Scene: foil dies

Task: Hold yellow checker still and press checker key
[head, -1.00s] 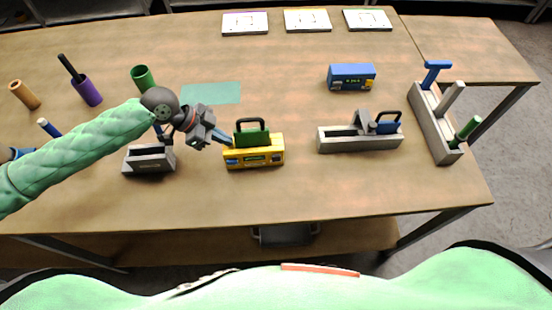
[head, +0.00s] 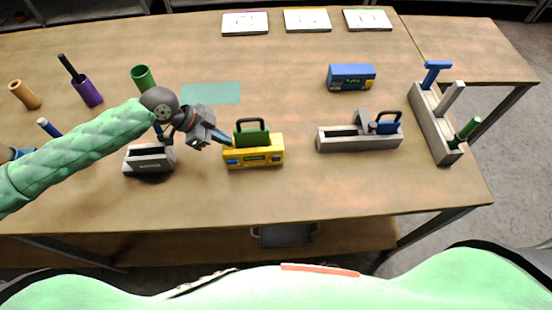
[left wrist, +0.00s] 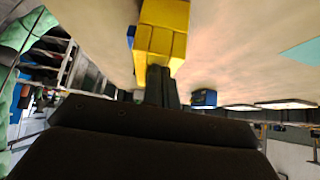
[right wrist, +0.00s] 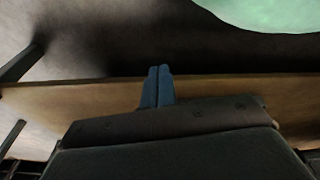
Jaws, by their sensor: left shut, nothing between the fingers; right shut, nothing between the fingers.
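The yellow checker (head: 268,160) stands on the table in the head view, with a small green display and blue patches on its front. A green block with a dark handle (head: 252,136) sits in its top. My left gripper (head: 229,141) is shut and empty, with its fingertips at the checker's upper left end. In the left wrist view the shut fingers (left wrist: 161,84) overlap the near end of the yellow checker (left wrist: 163,38); whether they touch cannot be told. My right gripper (right wrist: 157,86) is shut and empty in the right wrist view, near the table edge, and out of the head view.
A grey holder (head: 150,160) stands under my left wrist. A long grey fixture with a blue handle (head: 360,141), a blue checker (head: 350,78) and a rack with coloured handles (head: 436,130) stand to the right. White panels (head: 307,20) lie at the back. The table front is clear.

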